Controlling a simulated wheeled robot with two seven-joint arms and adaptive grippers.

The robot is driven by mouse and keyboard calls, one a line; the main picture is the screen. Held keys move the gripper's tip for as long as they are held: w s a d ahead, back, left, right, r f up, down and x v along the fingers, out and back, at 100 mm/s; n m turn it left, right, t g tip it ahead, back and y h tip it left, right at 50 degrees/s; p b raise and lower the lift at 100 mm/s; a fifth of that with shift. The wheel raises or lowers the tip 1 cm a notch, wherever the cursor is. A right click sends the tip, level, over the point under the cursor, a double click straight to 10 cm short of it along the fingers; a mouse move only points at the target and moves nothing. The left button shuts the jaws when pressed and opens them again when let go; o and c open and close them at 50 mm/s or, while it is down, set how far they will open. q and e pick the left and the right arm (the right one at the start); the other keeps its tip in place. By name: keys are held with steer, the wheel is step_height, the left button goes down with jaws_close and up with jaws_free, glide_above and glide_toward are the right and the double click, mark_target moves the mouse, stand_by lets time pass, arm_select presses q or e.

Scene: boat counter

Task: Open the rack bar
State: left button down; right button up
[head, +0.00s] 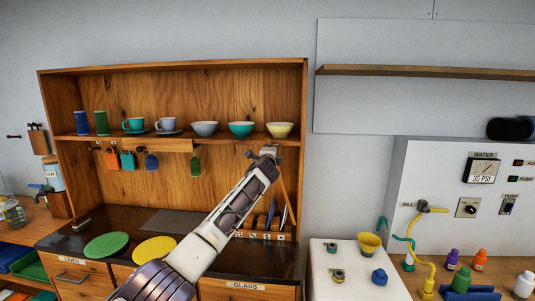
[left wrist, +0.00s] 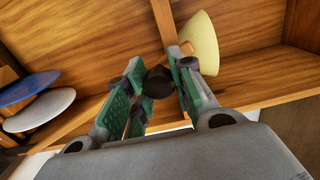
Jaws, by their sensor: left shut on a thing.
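The rack bar (head: 285,187) is a narrow wooden strip at the right end of the wooden shelf unit. It slants down from near my gripper past the upright plates (head: 284,214). My left gripper (head: 266,152) is at its upper end, just below the shelf. In the left wrist view, the fingers (left wrist: 158,88) are shut on a dark knob (left wrist: 157,81), and the wooden bar (left wrist: 167,22) runs behind it. The fingers and knob hide where the two join. Blue and grey plates (left wrist: 36,110) show at the left there. My right gripper is not in view.
Above my gripper, the shelf (head: 225,138) holds cups and bowls; the yellow bowl (head: 280,130) is closest. Tags hang from hooks at the left. Green (head: 106,245) and yellow (head: 154,250) discs lie on the dark counter (head: 75,238). A white pump panel stands right.

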arm_select(q)
steer(key=c, duration=1.2)
jaws_free()
steer(key=shift+s, duration=0.3)
steer(key=shift+s+a, duration=0.25)
steer(key=shift+s, duration=1.65)
steer(key=shift+s+a, duration=0.3)
steer(key=shift+s, duration=1.55)
steer(key=shift+s+a, duration=0.25)
steer(key=shift+s, duration=1.65)
